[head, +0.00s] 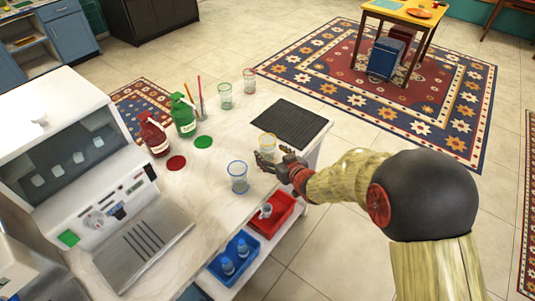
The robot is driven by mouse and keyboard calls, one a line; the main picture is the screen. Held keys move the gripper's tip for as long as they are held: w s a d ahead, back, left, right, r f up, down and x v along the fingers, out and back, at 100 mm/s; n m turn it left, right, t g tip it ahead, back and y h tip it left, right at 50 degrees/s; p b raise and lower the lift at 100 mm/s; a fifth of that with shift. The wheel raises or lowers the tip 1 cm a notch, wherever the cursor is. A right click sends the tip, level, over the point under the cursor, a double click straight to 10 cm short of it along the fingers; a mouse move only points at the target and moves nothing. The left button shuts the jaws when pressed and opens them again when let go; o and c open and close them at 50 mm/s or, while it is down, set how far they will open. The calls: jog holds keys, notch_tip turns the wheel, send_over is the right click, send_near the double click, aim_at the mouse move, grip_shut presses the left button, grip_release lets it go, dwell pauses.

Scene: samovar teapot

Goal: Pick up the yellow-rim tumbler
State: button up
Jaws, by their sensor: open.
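The yellow-rim tumbler (267,143) is a clear glass standing upright on the white counter (205,225), near its right side. My gripper (266,161) is open at the tumbler's near side, and its fingers overlap the lower part of the glass in the picture. I cannot tell whether the fingers touch the glass or are around it. The tumbler's base is partly hidden by the gripper.
A blue-rim tumbler (238,178) stands close at the front left. Green-rim (225,96) and red-rim (249,80) tumblers stand farther back. A dark mat (290,123) lies behind right. Red (154,136) and green (183,117) bottles and a white machine (80,150) are left.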

aim_at(271, 154)
jog(key=shift+b+x, duration=0.4)
jog(key=shift+x, duration=1.2)
jog(key=shift+s, duration=0.1)
jog(key=shift+c, duration=1.3)
jog(key=c, duration=1.1)
